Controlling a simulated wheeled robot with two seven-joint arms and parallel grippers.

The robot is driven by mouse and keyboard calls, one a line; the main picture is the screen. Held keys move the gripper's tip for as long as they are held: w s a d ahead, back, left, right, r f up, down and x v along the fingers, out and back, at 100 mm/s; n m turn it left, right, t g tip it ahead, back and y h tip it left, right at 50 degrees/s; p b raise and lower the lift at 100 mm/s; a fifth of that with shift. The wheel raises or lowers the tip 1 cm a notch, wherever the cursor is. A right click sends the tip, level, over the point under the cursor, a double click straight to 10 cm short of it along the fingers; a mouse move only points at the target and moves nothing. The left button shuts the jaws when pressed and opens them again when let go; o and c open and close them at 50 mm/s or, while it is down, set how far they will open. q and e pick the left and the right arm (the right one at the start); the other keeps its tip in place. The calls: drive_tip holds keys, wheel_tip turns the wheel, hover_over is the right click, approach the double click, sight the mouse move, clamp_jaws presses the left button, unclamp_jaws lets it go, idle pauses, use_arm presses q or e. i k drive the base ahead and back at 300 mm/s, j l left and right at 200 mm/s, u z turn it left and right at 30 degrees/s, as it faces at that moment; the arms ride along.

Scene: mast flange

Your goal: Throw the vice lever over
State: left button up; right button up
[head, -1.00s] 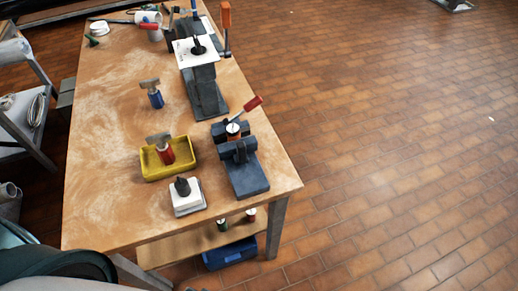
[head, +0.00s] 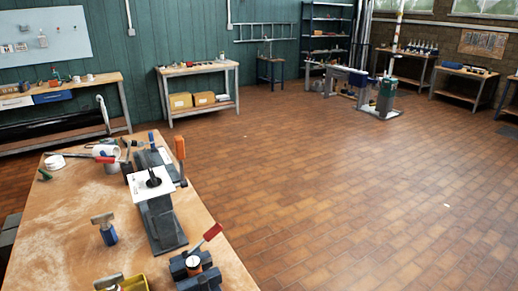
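A dark blue-grey vice (head: 193,275) stands at the bottom of the view on the near right part of the wooden bench (head: 75,220). The frame's lower edge cuts it off. Its lever (head: 209,237) has a red handle and slants up to the right. A round orange-and-white part (head: 193,264) sits between the jaws. Behind it, a dark stand (head: 162,225) carries a white plate (head: 151,184) with a black piece on top. An upright orange-handled lever (head: 180,152) rises beside the plate. Neither gripper is in view.
A blue-handled tool (head: 106,228) stands left of the stand. A yellow tray (head: 132,284) is partly cut off below. A white mug (head: 104,149) and tools crowd the bench's far end. Open tiled floor (head: 350,200) lies to the right. Other benches and shelves line the walls.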

sight(218, 228)
drive_tip(key=l+u, duration=0.1)
drive_tip(key=u, duration=0.6)
drive_tip(key=l+u, duration=0.85)
drive_tip(key=k+l, duration=0.1)
drive_tip(key=l, duration=0.3)
drive_tip(key=k+l+u, duration=0.1)
drive_tip(key=l, duration=0.3)
drive_tip(key=k+l, duration=0.15)
drive_tip(key=l, duration=0.25)
drive_tip(key=u, duration=0.05)
